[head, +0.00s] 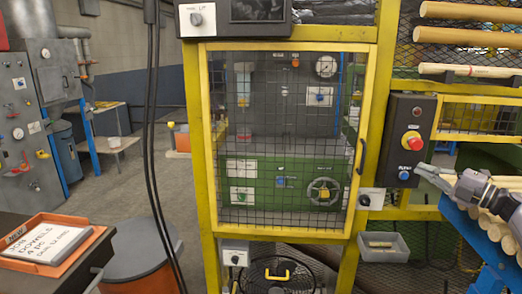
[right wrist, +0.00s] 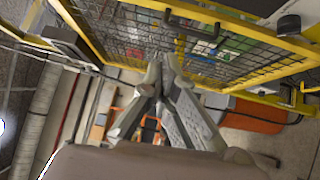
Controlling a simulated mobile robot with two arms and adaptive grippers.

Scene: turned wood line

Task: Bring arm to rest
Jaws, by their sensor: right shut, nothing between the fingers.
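My right gripper (head: 426,170) comes in from the right edge of the head view. Its fingers point left, just beside the blue button (head: 404,175) on the dark control box (head: 408,135); I cannot tell whether they touch it. In the right wrist view the gripper (right wrist: 161,62) has its fingertips together and nothing between them. The mesh guard door (head: 280,140) in its yellow frame is closed, left of the control box. My left gripper is not in view.
A red emergency stop (head: 412,140) sits above the blue button. Dowels (head: 467,37) lie on racks at upper right. A grey bin (head: 387,250) is below. An orange tray (head: 50,245) with a written card lies on the dark table at lower left. Black cables hang left of the cage.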

